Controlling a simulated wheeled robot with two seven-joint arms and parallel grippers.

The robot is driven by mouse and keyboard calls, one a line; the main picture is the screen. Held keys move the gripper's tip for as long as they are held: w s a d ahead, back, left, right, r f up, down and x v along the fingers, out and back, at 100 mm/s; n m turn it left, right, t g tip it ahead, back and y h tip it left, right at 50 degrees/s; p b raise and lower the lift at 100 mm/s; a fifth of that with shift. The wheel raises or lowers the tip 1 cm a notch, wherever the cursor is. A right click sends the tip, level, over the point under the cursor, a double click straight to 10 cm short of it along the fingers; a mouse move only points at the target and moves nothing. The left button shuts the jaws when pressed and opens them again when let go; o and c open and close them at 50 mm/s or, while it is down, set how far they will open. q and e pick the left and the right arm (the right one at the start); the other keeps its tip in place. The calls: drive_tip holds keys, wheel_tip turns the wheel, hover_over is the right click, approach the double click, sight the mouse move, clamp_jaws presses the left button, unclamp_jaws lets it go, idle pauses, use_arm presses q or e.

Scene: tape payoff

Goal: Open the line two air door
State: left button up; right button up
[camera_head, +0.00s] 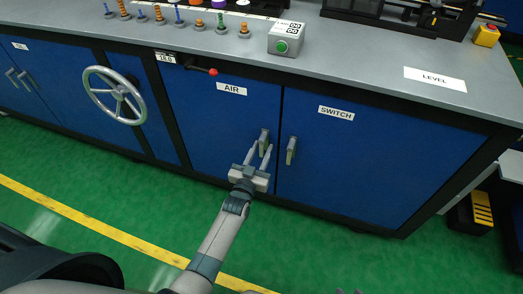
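The blue AIR door (215,125) is closed, flush with the cabinet front, with its label (232,88) near the top. Its small upright grey handle (264,135) is near the door's right edge. My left gripper (261,150) is at the handle, its two fingers apart and pointing up on either side of the handle's lower part. I cannot tell whether the fingers touch it. At the bottom edge, only small tips of what seems to be my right gripper (347,291) show; the rest is out of view.
The SWITCH door (380,150), with its own handle (290,150), is beside the AIR door. A handwheel (115,95) and a red-knobbed lever (213,72) are to the left. A green-button box (286,39) stands on the grey counter (350,70). The green floor in front is clear.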

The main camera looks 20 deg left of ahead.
use_arm(q)
clamp_jaws()
